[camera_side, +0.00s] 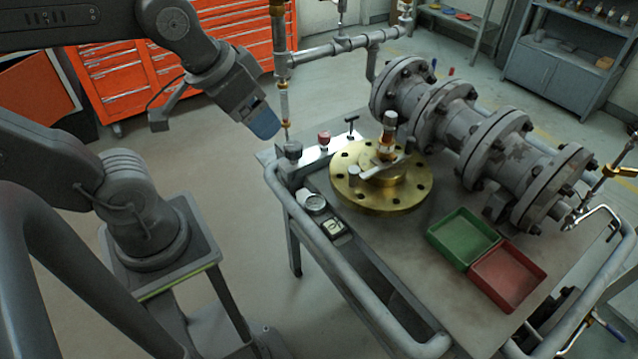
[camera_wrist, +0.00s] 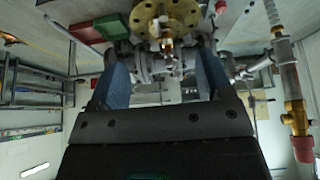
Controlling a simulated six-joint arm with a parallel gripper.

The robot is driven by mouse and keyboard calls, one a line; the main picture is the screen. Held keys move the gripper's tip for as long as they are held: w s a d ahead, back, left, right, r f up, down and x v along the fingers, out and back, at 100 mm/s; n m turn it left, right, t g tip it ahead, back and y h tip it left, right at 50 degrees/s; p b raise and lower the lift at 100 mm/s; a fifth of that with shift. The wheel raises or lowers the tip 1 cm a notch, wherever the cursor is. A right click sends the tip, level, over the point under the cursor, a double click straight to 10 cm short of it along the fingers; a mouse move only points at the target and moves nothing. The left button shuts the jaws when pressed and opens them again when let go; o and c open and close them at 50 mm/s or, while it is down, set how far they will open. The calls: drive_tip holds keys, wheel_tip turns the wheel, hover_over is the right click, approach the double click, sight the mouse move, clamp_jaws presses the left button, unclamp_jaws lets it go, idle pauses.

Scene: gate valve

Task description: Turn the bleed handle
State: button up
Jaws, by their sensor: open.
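My gripper (camera_side: 264,124), with blue fingers, hangs in the air to the left of the cart's back left corner. In the wrist view its two fingers (camera_wrist: 163,78) are spread wide with nothing held between them. A round brass flange (camera_side: 382,188) lies on the cart, with a valve stem and a grey lever (camera_side: 393,168) on it. Left of it, a bright plate carries a dark knob (camera_side: 293,149), a red knob (camera_side: 324,138) and a black T-shaped handle (camera_side: 351,124). I cannot tell which of these is the bleed handle. My gripper appears clear of them all.
A large flanged grey pipe (camera_side: 470,130) fills the cart's back right. A vertical pipe (camera_side: 283,90) stands close to my gripper's right. A green tray (camera_side: 462,239) and a red tray (camera_side: 508,276) sit at the front right. A grey rail (camera_side: 340,275) borders the cart's left side.

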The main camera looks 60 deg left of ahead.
drive_tip(key=w+a+r+n+g, duration=0.25)
drive_tip(key=w+n, duration=0.25)
drive_tip(key=w, duration=0.5)
drive_tip(key=n+g, duration=0.3)
drive_tip(key=n, duration=0.9)
hover_over(352, 116)
wheel_tip(352, 116, down, 14)
wheel_tip(352, 116, down, 14)
drive_tip(key=shift+f, duration=0.2)
drive_tip(key=shift+c, duration=0.4)
drive_tip(key=c, duration=0.8)
drive_tip(key=shift+c, duration=0.2)
